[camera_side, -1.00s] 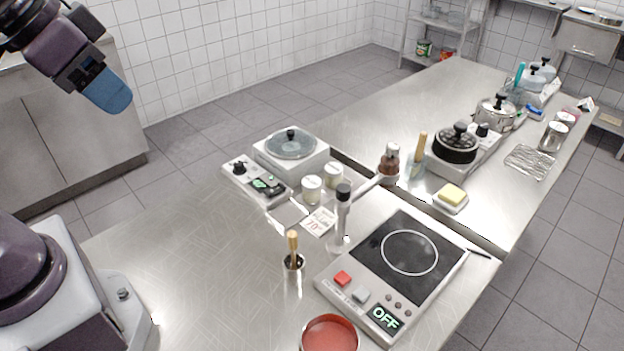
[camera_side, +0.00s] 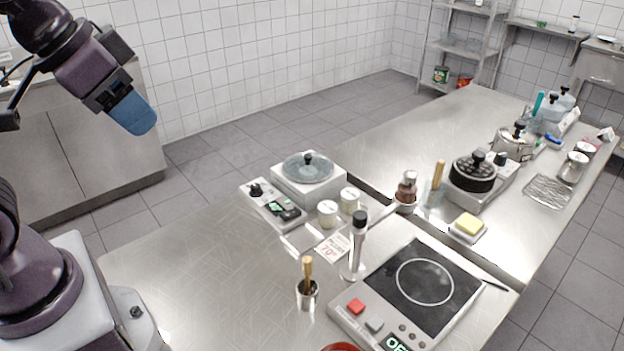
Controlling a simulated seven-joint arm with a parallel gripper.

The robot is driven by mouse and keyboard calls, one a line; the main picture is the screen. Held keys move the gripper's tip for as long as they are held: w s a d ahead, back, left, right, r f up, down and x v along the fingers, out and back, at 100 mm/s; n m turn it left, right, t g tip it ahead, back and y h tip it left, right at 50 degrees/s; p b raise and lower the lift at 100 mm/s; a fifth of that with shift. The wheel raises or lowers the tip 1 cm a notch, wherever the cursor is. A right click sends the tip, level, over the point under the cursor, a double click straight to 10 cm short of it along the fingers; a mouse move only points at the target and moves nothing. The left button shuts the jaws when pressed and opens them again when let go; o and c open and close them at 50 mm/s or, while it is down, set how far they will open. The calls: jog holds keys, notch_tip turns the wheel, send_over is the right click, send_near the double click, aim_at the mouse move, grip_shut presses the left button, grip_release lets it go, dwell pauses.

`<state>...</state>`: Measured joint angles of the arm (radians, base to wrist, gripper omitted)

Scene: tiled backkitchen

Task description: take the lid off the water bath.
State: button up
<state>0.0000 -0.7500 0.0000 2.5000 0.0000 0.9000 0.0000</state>
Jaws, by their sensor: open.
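The water bath (camera_side: 323,192) is a white box at the far left part of the near steel table. Its round glass lid (camera_side: 296,169) with a black knob (camera_side: 308,157) sits on top of it. A control panel (camera_side: 270,204) with a dark knob and green-lit display adjoins its left side. My gripper (camera_side: 136,113), with blue fingers, hangs in the air at the upper left, well apart from the lid. Its fingers overlap in this view, so the gap between them is hidden. I see nothing held in it.
Two pale jars (camera_side: 328,213), a price card (camera_side: 331,244), and a tall dispenser (camera_side: 356,247) stand in front of the bath. An induction hob (camera_side: 424,281) lies at the right. A pot holding a wooden handle (camera_side: 308,289) stands nearer. The table's left part is clear.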

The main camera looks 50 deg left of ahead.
jog(key=shift+o, duration=0.2)
dwell(0.3)
jog(key=o, duration=0.9)
jog(key=shift+c, duration=0.2)
jog(key=shift+f, duration=0.1)
